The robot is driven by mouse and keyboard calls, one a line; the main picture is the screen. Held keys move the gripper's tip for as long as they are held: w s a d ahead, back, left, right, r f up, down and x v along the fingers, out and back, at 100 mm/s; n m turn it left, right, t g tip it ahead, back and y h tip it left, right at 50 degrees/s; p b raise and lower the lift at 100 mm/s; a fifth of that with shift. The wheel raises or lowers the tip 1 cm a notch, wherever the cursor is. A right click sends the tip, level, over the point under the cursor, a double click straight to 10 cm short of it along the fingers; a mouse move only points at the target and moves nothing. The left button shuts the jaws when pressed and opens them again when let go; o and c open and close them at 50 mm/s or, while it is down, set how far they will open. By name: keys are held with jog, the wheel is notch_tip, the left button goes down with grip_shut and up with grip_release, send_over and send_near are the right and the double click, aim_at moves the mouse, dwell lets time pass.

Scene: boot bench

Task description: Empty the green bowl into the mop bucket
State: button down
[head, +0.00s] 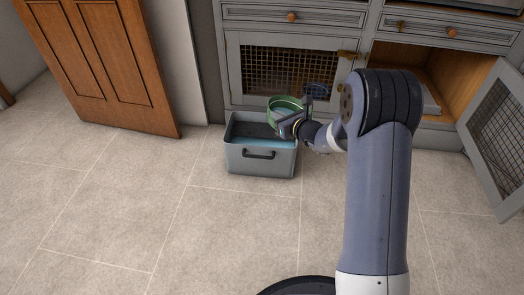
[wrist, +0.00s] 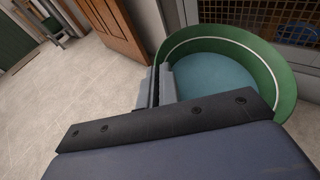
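The green bowl (head: 273,103) is over the right part of the grey mop bucket (head: 240,158), near the bucket's rear edge. In the wrist view the bowl (wrist: 281,70) has a pale stripe round its inside and a smooth blue-grey liquid in it. My gripper (wrist: 160,86) is shut on the bowl's near wall, one finger on each side. In the head view my gripper (head: 288,125) partly hides the bowl. I cannot tell whether the bowl is tilted. The bucket is rectangular, with a dark front handle, and bluish liquid shows inside it. The bucket is out of the wrist view.
A grey cabinet with a mesh door (head: 265,64) stands right behind the bucket. At right, an open mesh door (head: 498,135) juts out beside an open compartment (head: 432,72). A brown wooden door (head: 95,60) is at left. The tiled floor (head: 130,215) in front is clear.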

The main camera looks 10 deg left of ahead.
jog(key=w+a+f+n+g+y+b, duration=0.1)
jog(key=w+a+f+g+y+b, duration=0.1)
jog(key=w+a+f+b, duration=0.2)
jog(key=w+a+f+n+g+y+b, duration=0.1)
jog(key=w+a+f+b, duration=0.3)
jog(key=w+a+f, duration=0.4)
jog(key=shift+w+a+f+n+g+y+b, duration=0.4)
jog(key=shift+a+f+n, duration=0.4)
jog(key=shift+a+f, duration=1.8)
dwell(3.1)
jog(key=shift+s+d+f, duration=0.1)
jog(key=shift+d+f, duration=0.15)
jog(key=shift+d, duration=0.15)
dwell(0.4)
jog(key=shift+w+d+r+m+y, duration=0.25)
jog(key=shift+d+r+m+y, duration=0.3)
jog(key=shift+r+m, duration=0.25)
